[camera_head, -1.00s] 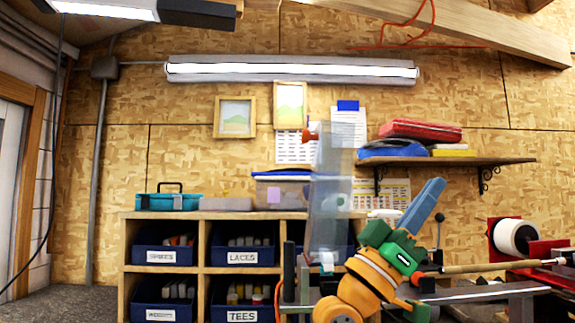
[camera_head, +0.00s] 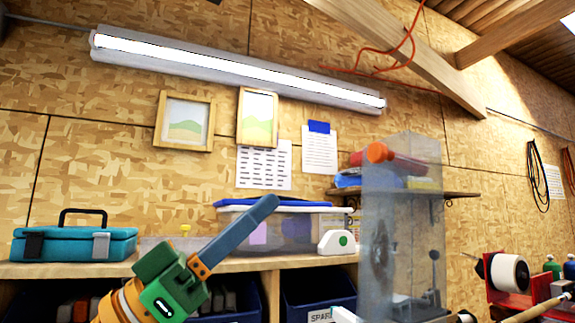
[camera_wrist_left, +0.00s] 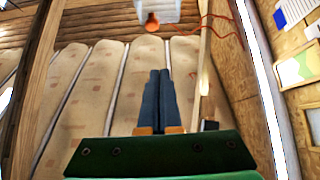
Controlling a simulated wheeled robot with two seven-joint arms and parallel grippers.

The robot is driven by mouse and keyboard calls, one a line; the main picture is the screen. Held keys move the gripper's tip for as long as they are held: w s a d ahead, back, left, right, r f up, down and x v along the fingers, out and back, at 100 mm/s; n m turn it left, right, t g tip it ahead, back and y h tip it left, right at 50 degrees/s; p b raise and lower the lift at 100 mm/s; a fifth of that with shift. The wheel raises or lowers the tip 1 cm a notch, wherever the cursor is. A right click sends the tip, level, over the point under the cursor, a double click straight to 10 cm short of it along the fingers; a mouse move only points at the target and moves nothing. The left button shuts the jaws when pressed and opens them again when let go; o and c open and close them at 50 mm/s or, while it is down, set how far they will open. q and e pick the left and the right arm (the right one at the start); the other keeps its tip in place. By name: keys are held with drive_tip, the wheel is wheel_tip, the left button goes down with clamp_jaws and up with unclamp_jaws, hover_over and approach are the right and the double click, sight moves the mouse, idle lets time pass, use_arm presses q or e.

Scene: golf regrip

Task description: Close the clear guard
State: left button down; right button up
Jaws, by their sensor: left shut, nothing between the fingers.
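The clear guard (camera_head: 403,250) stands upright at the right of the head view as a tall see-through panel. An orange knob (camera_head: 378,152) sits near its top left edge. The guard also shows at the top of the left wrist view (camera_wrist_left: 170,10), with the knob (camera_wrist_left: 152,22) beyond my fingertips. My left gripper (camera_head: 268,207) is shut and empty, its blue fingers together and pointing up and right. It is left of the guard and below the knob in the picture, apart from both. My right gripper is out of view.
A red machine with a white roller (camera_head: 508,273) and a wooden rod stands right of the guard. Behind are a shelf of blue bins, a teal toolbox (camera_head: 75,243) and a lidded clear box (camera_head: 285,230). A wall shelf (camera_head: 460,193) shows behind the guard.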

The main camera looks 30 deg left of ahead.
sight(372, 145)
use_arm(q)
drive_tip(key=w+d+r+p, duration=0.2)
drive_tip(key=w+d, duration=0.1)
drive_tip(key=w+d+r+p, duration=0.2)
drive_tip(key=w+d+p, duration=0.1)
drive_tip(key=w+d+r+p, duration=0.2)
drive_tip(key=w+d, duration=0.1)
drive_tip(key=shift+r+p, duration=0.35)
drive_tip(key=shift+p, duration=0.05)
drive_tip(key=shift+a+f, duration=0.1)
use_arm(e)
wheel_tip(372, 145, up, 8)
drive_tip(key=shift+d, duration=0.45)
use_arm(q)
drive_tip(key=shift+s+a, duration=0.1)
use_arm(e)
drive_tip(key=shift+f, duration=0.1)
